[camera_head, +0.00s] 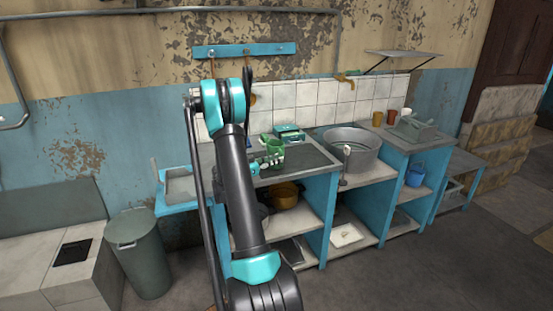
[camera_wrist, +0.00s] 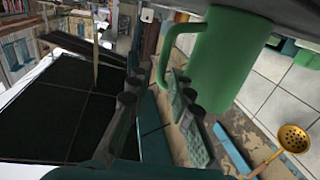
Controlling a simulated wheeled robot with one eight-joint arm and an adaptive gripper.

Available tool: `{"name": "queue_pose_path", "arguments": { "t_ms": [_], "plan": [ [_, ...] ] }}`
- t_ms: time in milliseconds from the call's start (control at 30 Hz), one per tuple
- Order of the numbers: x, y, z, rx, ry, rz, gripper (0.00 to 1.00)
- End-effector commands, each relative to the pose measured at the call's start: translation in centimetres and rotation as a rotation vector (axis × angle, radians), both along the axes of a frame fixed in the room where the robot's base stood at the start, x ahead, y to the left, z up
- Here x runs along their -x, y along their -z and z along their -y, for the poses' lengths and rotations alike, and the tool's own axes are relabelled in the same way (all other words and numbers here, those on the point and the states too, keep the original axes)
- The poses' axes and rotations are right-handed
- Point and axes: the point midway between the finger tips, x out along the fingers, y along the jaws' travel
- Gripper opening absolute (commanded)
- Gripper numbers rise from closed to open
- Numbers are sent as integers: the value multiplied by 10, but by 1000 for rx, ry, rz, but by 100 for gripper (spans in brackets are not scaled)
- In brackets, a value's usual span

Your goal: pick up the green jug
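The green jug (camera_head: 276,149) stands on the dark top of the blue counter (camera_head: 318,152), just beyond my gripper (camera_head: 265,163), which partly overlaps its lower part in the head view. In the wrist view, which is roughly upside down, the jug (camera_wrist: 228,62) is large at upper right, with its handle (camera_wrist: 168,48) towards the left. My gripper (camera_wrist: 160,92) shows there with its two fingers apart and nothing held between them. The right finger overlaps the jug's edge near the handle. I cannot tell whether it touches the jug.
A green scale-like object (camera_head: 289,132) stands behind the jug. A large grey basin (camera_head: 352,143) is to the right, with orange cups (camera_head: 378,118) farther along. A yellow skimmer (camera_wrist: 293,138) hangs near the wall. A grey bin (camera_head: 138,250) stands at left; the floor at right is clear.

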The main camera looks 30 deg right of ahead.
Motion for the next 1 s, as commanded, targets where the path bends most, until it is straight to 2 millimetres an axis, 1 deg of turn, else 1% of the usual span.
{"name": "queue_pose_path", "arguments": {
  "t_ms": [100,200,267,467,500,633,667,1000],
  "plan": [
    [0,-1,19,0,3,0,20],
    [0,-1,32,0,2,0,20],
    [0,-1,37,0,2,0,20],
    [0,-1,38,0,0,0,20],
    [0,-1,37,0,0,0,18],
    [0,-1,37,0,0,0,2],
    [0,-1,37,0,0,0,0],
    [0,-1,37,0,0,0,0]
  ]
}}
